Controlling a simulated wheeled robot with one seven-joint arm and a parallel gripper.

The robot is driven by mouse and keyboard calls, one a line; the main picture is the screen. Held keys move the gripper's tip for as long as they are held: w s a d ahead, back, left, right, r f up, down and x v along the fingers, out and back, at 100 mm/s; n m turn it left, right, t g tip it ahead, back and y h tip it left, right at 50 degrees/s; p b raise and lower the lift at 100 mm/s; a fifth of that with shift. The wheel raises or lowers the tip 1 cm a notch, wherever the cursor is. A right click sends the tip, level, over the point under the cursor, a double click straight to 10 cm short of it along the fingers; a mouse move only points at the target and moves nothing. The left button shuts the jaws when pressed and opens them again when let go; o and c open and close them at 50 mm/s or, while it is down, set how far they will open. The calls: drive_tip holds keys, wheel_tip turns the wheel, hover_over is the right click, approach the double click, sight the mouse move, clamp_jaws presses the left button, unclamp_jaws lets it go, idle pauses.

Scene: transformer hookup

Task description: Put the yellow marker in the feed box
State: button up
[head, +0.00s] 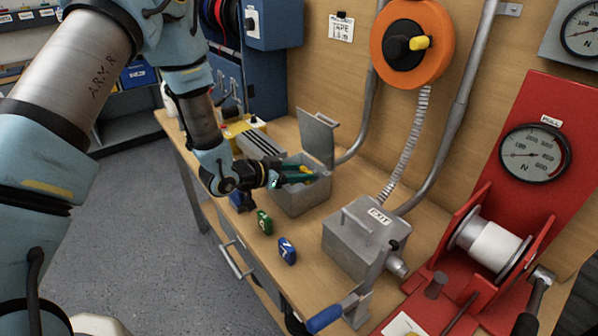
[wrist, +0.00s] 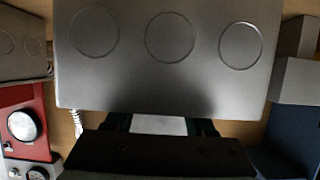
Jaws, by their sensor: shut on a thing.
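My gripper (head: 298,175) reaches in from the left over the open top of a grey box (head: 305,201) on the bench, which I take as the feed box; I see no readable label on it. The box's lid (head: 316,140) stands up at its back. A small yellow patch shows at the green fingertips; I take it as the yellow marker (head: 293,167), held in the shut jaws. Most of it is hidden. In the wrist view, a grey panel with three round marks (wrist: 170,75) fills the upper middle, close ahead.
A grey EXIT box (head: 362,243) with a crank stands to the right. A red winch with a white drum (head: 492,245) is farther right.

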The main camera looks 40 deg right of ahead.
drive_tip(key=shift+f+b, duration=0.6)
drive_tip(key=o, duration=1.3)
